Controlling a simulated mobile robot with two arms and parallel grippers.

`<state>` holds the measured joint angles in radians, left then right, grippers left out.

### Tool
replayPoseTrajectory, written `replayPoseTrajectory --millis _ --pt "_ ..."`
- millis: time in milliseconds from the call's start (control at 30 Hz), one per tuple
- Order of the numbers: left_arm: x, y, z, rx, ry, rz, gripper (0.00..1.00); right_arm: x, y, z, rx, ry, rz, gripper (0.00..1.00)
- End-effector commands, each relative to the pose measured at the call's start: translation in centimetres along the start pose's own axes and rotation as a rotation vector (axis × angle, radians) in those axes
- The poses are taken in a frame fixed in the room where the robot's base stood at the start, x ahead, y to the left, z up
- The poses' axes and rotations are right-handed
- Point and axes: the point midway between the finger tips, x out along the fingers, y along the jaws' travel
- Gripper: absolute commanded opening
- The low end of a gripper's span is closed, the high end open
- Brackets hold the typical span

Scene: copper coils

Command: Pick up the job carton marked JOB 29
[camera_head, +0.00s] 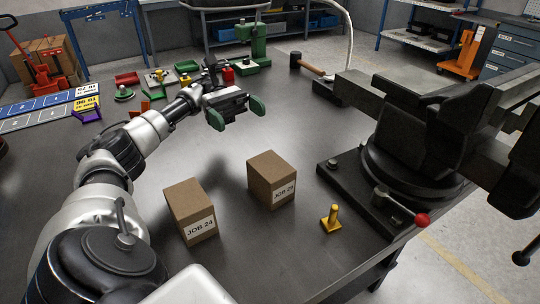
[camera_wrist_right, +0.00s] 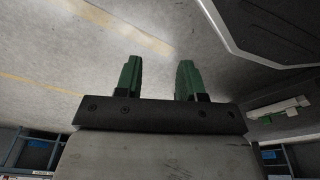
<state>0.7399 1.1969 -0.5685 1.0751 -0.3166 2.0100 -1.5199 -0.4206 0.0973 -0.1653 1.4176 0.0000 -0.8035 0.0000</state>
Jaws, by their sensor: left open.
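The carton marked JOB 29 (camera_head: 268,175) is a brown closed box with a white label, standing upright on the dark bench near the middle of the head view. A similar carton marked JOB 24 (camera_head: 189,207) stands to its left and nearer to me, with a gap between them. My left gripper (camera_head: 237,113), with green fingertips, is open and empty above the bench, beyond both cartons and touching neither. My right gripper (camera_wrist_right: 158,76) shows only in the right wrist view. Its green fingers are apart with nothing between them, above grey floor.
A large black vise (camera_head: 405,165) with a red-knobbed lever stands right of the cartons. A small yellow piece (camera_head: 331,219) stands in front of it. Bare bench surrounds the cartons.

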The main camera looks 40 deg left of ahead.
Motion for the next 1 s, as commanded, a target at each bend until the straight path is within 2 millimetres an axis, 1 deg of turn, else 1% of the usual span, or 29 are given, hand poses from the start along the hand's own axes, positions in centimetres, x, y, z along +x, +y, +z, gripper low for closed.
replayPoseTrajectory --millis 33,167,267,367,467,533,600,700,800,900,1000 --pt "0.0 0.0 -0.6 0.0 0.0 0.0 1.0 -0.3 0.1 -0.6 0.001 0.008 0.001 0.39" --pt "0.0 0.0 -1.4 0.0 0.0 0.0 1.0 -2.0 0.1 -2.2 0.004 0.023 0.002 0.39" --pt "0.0 0.0 -2.1 0.0 0.0 0.0 1.0 -3.6 0.2 -3.5 0.006 0.035 0.003 0.39" --pt "0.0 0.0 -3.0 0.0 0.0 0.0 1.0 -5.7 0.3 -4.8 0.008 0.05 0.005 0.39" --pt "0.0 0.0 -4.2 0.0 0.0 0.0 1.0 -8.7 0.5 -6.0 0.011 0.069 0.008 0.39" --pt "0.0 0.0 -5.2 0.0 0.0 0.0 1.0 -11.3 0.6 -6.6 0.014 0.085 0.011 0.39" --pt "0.0 0.0 -6.0 0.0 0.0 0.0 1.0 -14.0 0.7 -7.0 0.016 0.099 0.013 0.39" --pt "0.0 0.0 -6.8 0.0 0.0 0.0 1.0 -17.3 0.7 -6.9 0.018 0.111 0.016 0.39" --pt "0.0 0.0 -7.2 0.0 0.0 0.0 1.0 -19.6 0.8 -6.7 0.019 0.121 0.018 0.39" --pt "0.1 0.0 -7.3 0.0 0.0 0.0 1.0 -20.8 0.8 -6.5 0.02 0.124 0.019 0.39" --pt "0.9 0.0 -7.3 -0.003 0.001 -0.003 1.0 -21.4 0.8 -6.5 0.02 0.123 0.019 0.39"
